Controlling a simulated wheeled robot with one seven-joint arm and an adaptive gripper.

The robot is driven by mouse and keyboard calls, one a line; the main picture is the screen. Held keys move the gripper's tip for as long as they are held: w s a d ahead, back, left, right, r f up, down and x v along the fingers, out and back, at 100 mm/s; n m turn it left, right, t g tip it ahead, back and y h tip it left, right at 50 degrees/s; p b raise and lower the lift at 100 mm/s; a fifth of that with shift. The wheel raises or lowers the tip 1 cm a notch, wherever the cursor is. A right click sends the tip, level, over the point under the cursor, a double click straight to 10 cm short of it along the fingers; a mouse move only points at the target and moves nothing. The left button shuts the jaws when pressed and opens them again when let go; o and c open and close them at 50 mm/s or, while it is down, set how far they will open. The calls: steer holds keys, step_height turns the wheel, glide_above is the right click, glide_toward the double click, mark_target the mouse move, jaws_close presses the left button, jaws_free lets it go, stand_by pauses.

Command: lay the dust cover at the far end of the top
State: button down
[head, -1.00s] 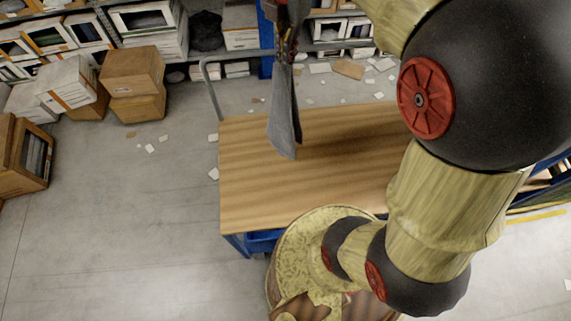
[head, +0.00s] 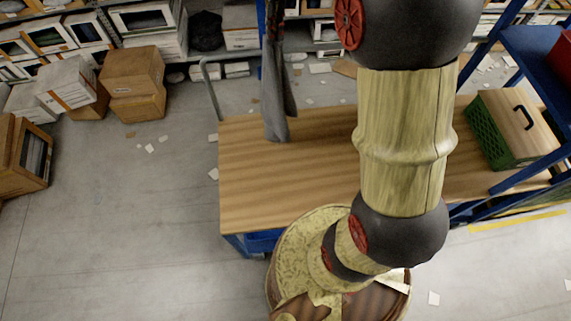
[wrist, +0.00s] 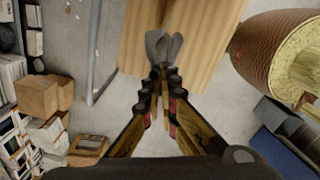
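A grey dust cover (head: 277,105) hangs in folds in the head view, above the left part of the wooden trolley top (head: 290,185). Its lower end is at or just above the wood; I cannot tell if it touches. In the wrist view my gripper (wrist: 160,72) has its fingers together on the grey cloth (wrist: 163,46), which hangs beyond the fingertips over the wooden top (wrist: 205,30). In the head view the gripper is at the upper edge of the picture and mostly out of sight. My arm hides the middle of the top.
A green crate with a wooden lid (head: 510,130) stands at the right end, beside a blue rack frame (head: 530,60). Cardboard boxes (head: 133,75) stand on the floor at left. A grey trolley handle (head: 212,90) rises at the top's left end. The left part of the top is bare.

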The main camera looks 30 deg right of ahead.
steer(key=shift+w+d+m, duration=1.05)
steer(key=shift+w+m, duration=2)
steer(key=shift+w, duration=2.1)
steer(key=shift+w+d+m, duration=1.05)
steer(key=shift+w+m, duration=2)
steer(key=shift+w, duration=2.1)
steer(key=s+a+f+b, duration=0.3)
steer(key=s+f+b, duration=0.7)
steer(key=s+f, duration=0.7)
steer(key=s+a+f+b, duration=0.4)
steer(key=s+f+b, duration=0.7)
steer(key=s+f, duration=0.7)
steer(key=s+a+f+b, duration=0.4)
steer(key=s+f+b, duration=0.6)
steer(key=s+f, duration=0.7)
steer(key=shift+s+a+f, duration=0.1)
steer(key=shift+s+f, duration=0.05)
steer(key=shift+s, duration=0.7)
steer(key=shift+s+f, duration=0.1)
steer(key=shift+s, duration=0.75)
steer(key=c, duration=2.3)
jaws_free()
steer(key=o, duration=0.7)
steer(key=shift+c, duration=0.2)
